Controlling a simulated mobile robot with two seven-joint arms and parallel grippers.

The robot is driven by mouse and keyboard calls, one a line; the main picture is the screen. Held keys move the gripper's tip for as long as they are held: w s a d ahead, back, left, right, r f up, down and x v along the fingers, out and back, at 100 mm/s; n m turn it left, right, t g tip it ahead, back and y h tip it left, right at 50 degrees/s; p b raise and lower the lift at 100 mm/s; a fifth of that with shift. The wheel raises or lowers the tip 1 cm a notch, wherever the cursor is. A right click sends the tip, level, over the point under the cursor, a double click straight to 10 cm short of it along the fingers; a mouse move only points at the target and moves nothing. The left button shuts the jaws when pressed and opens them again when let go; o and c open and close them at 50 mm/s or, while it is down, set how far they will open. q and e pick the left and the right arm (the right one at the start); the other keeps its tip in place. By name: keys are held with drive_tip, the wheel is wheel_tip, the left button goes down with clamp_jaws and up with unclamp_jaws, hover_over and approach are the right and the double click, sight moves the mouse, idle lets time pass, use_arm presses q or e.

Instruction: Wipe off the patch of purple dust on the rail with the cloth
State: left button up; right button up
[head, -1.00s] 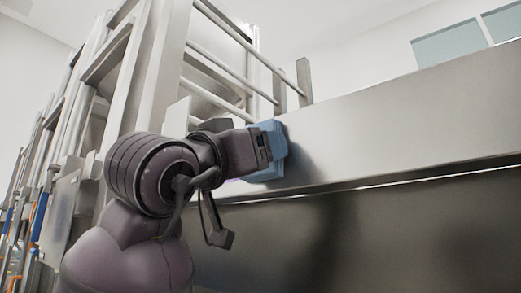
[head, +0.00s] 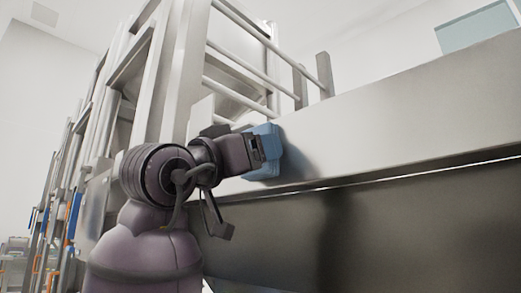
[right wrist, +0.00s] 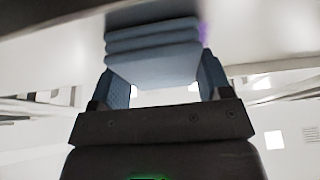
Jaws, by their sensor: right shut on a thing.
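A folded blue cloth (head: 268,152) is pressed flat against, or very close to, the face of the long pale metal rail (head: 400,128). My right gripper (head: 259,152) is shut on the cloth. In the right wrist view the cloth (right wrist: 155,50) shows as a thick layered pad between the two fingers of the gripper (right wrist: 165,80). A small patch of purple dust (right wrist: 204,33) shows on the pale surface just right of the cloth in that view. In the head view the dust is hidden behind the cloth and arm. My left gripper is in no view.
A metal frame with rungs (head: 235,80) stands behind the rail's left end, with short posts (head: 325,75) above its top edge. A dark panel (head: 420,220) lies below the rail. The rail's face to the right of the cloth is clear.

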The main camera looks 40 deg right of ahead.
drive_tip(key=shift+w+a, duration=0.1)
drive_tip(key=shift+w, duration=2.15)
drive_tip(key=a, duration=0.6)
drive_tip(key=shift+s, duration=0.25)
drive_tip(key=shift+a, duration=0.1)
drive_tip(key=a, duration=0.2)
drive_tip(key=shift+s+a+b, duration=0.1)
drive_tip(key=shift+a+b, duration=0.2)
drive_tip(key=shift+a, duration=0.05)
drive_tip(key=d, duration=0.6)
drive_tip(key=shift+w+d, duration=0.2)
drive_tip(key=shift+d, duration=0.15)
drive_tip(key=shift+w+d, duration=0.1)
drive_tip(key=shift+d, duration=0.95)
idle(1.0)
